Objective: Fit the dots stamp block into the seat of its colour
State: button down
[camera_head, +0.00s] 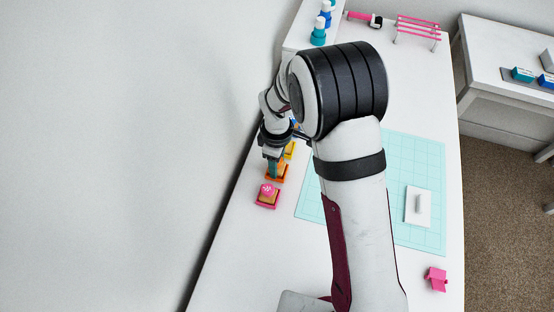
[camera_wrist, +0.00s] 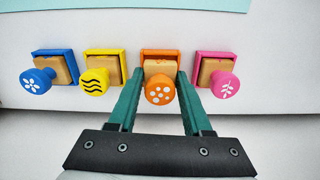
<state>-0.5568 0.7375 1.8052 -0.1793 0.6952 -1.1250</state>
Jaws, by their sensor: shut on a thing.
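The dots stamp block, with a round orange handle (camera_wrist: 159,90) marked with white dots and a pale wooden body (camera_wrist: 158,68), is between my green fingers. My gripper (camera_wrist: 160,84) is shut on it. The orange seat (camera_wrist: 160,53) frames the block's wooden body in the wrist view; I cannot tell whether the block is fully down in it. In the head view the orange seat (camera_head: 284,176) shows just under my fingers, and my gripper (camera_head: 275,168) partly hides the block.
Blue (camera_wrist: 37,80), yellow (camera_wrist: 95,81) and pink (camera_wrist: 224,83) stamps sit in like-coloured seats in the same row. A turquoise mat (camera_head: 415,160) bears a white plate with a grey handle (camera_head: 418,206). A pink piece (camera_head: 436,278) stands near the right edge.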

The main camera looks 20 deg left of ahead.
jog(key=shift+f, duration=0.35)
jog(key=shift+c, duration=1.3)
grip_release()
jog(key=shift+r, duration=0.15)
notch_tip(320, 180, up, 16)
jog(key=shift+f, duration=0.2)
